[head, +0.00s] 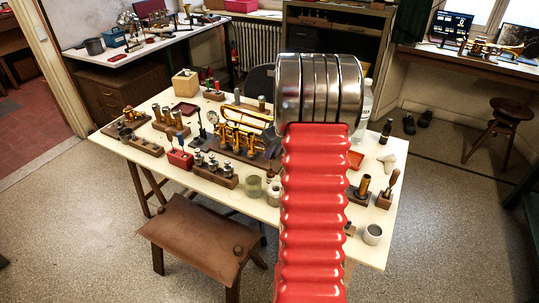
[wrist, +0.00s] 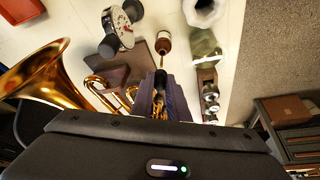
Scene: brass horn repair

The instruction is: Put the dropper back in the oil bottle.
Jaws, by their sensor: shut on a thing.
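In the wrist view my gripper (wrist: 160,95) is shut on the dropper (wrist: 160,76), a dark bulb with a thin amber-coloured tip pointing away from me. The small brown oil bottle (wrist: 163,41), with a pale label, stands just beyond the tip. The tip appears in line with the bottle's near side; I cannot tell whether there is a gap in depth. In the head view my red arm hides my gripper and the dropper. A small brown bottle (head: 270,174) shows there just left of the arm.
An olive jar (wrist: 205,45) and a block with metal parts (wrist: 209,95) stand right of the bottle in the wrist view. A dial gauge (wrist: 122,25) and a brass horn bell (wrist: 45,75) are at left. The table's front edge (head: 230,205) is near these things.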

